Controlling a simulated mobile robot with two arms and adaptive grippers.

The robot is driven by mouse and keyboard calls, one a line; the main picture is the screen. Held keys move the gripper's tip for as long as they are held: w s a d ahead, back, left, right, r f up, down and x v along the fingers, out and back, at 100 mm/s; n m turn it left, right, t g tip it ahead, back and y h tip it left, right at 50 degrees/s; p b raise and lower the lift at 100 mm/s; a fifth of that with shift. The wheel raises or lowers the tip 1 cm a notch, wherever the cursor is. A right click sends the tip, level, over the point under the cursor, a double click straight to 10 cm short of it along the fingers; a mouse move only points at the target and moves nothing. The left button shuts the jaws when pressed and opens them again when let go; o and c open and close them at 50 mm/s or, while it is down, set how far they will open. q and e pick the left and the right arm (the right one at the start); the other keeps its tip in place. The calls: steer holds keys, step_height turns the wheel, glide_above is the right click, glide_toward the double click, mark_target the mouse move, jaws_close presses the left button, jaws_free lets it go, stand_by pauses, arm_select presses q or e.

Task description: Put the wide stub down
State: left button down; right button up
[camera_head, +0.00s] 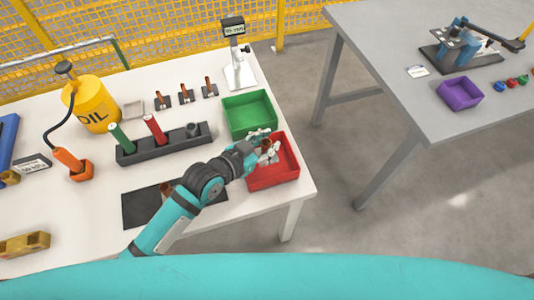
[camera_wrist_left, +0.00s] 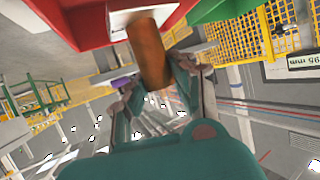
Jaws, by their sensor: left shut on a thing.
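My left gripper (camera_head: 268,150) is over the red bin (camera_head: 286,176) at the right end of the white table. In the left wrist view the gripper (camera_wrist_left: 158,90) is shut on the wide stub (camera_wrist_left: 150,55), a short copper-brown cylinder. The stub is tilted in that view, with the red bin wall (camera_wrist_left: 85,22) just beyond it. In the head view a small brown part of the stub shows between the fingers; most of it is hidden by the gripper. I cannot tell whether the stub touches the bin. My right gripper is not in view.
The green bin (camera_head: 249,122) stands just behind the red bin. A dark rack (camera_head: 165,153) with a green and a red handle and a black mat (camera_head: 148,207) lie to the left. Several small brown pieces on dark stands (camera_head: 185,96) sit farther back. The grey table (camera_head: 420,120) is across a gap.

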arm_select(q)
step_height(320, 180, down, 2)
steer(key=shift+w+d, duration=0.15)
step_height(320, 180, down, 2)
steer(key=shift+f, duration=0.7)
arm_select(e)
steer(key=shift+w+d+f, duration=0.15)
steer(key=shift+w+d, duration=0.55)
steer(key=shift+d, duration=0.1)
arm_select(q)
steer(key=shift+f+b, duration=0.2)
steer(key=shift+b, duration=0.1)
steer(key=c, duration=1.1)
jaws_free()
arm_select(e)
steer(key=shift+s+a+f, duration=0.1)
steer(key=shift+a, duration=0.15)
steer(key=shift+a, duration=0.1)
